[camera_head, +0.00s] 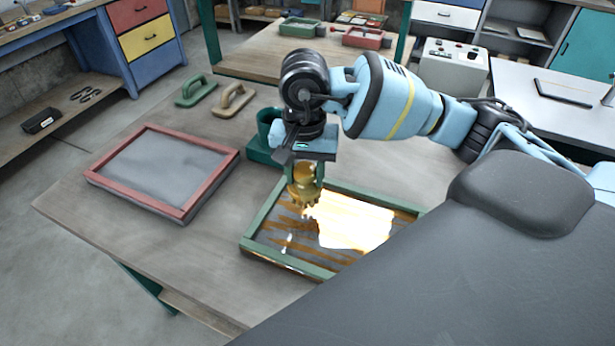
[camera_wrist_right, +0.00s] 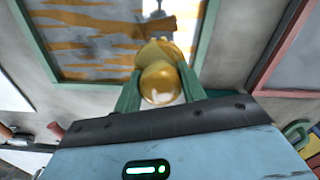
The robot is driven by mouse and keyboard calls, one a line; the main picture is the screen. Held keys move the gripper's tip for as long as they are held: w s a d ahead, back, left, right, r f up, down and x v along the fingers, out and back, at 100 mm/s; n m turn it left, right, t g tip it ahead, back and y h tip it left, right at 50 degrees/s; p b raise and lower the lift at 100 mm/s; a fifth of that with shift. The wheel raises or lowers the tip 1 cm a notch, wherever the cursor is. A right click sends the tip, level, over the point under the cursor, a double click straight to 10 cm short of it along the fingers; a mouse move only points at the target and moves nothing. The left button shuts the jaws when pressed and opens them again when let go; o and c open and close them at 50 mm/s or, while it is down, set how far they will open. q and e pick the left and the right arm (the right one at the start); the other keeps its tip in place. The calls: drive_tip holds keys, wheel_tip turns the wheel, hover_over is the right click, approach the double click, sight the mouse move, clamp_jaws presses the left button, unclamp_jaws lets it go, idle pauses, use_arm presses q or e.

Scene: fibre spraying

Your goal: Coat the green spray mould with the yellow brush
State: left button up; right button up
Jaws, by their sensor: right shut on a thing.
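The green spray mould (camera_head: 290,264) lies flat on the table, a shallow tray with a green rim. Its grey bed carries orange-brown streaks, and a large bright white patch covers the middle and right. The mould also shows in the wrist view (camera_wrist_right: 206,38), streaked orange over grey. My right gripper (camera_head: 306,178) is over the mould's far left part, shut on the yellow brush (camera_head: 303,196). The brush points down, its bristle end at the streaked bed; I cannot tell if it touches. In the wrist view the brush (camera_wrist_right: 160,82) sits between the green fingers (camera_wrist_right: 160,90). My left gripper is not in view.
A red-rimmed mould (camera_head: 130,207) lies to the left. A green float (camera_head: 196,92) and a beige float (camera_head: 233,98) lie behind it. A dark green holder (camera_head: 262,150) stands just behind the green mould. The table's front left is clear.

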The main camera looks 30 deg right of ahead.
drive_tip(key=shift+r+p, duration=0.5)
drive_tip(key=shift+r, duration=1)
drive_tip(key=shift+f, duration=0.1)
